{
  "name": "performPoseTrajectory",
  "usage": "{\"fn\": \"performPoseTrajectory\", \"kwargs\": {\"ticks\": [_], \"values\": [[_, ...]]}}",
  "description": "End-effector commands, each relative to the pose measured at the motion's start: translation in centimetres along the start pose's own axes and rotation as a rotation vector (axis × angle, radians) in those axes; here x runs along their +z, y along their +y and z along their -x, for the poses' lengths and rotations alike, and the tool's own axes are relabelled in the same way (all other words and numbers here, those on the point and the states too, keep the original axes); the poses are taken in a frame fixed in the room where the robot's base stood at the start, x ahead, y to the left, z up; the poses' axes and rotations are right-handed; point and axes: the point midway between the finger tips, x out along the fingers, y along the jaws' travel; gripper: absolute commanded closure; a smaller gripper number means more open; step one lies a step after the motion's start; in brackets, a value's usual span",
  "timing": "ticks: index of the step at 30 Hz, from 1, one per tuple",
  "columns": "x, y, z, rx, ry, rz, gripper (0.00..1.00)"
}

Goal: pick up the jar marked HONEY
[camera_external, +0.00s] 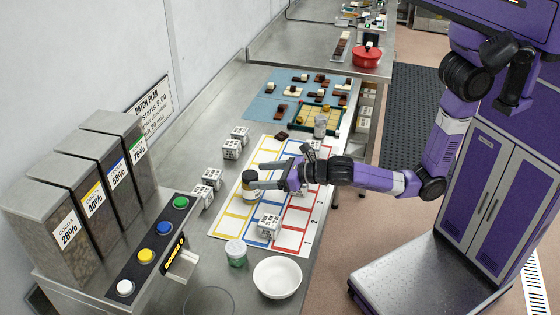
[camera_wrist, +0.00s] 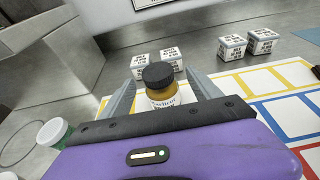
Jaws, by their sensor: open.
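A jar with a dark lid and amber contents (camera_external: 249,190) stands upright on the mat's left part. In the wrist view the same jar (camera_wrist: 158,77) shows between my two fingers, with a pale label whose words I cannot read for sure. My gripper (camera_external: 262,178) is open and reaches in from the right at the jar, low over the mat. In the wrist view my gripper (camera_wrist: 162,90) has one finger on each side of the jar; I cannot tell whether either touches it. The jar's lower part is hidden by the gripper body.
A green-filled jar with a white lid (camera_external: 236,256) and a white bowl (camera_external: 277,277) stand nearer the camera. Printed white boxes (camera_external: 269,226) stand on the mat and along the wall side. Another lidded jar (camera_external: 320,126) stands farther back. Cocoa dispensers (camera_external: 62,235) stand left.

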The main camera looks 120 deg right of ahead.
Motion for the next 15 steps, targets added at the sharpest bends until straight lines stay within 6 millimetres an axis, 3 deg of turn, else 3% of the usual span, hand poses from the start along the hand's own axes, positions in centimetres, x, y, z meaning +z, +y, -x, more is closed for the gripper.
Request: {"fn": "performPoseTrajectory", "kwargs": {"ticks": [15], "values": [[-0.2,0.3,-5.9,0.002,-0.001,-0.002,0.28]]}}
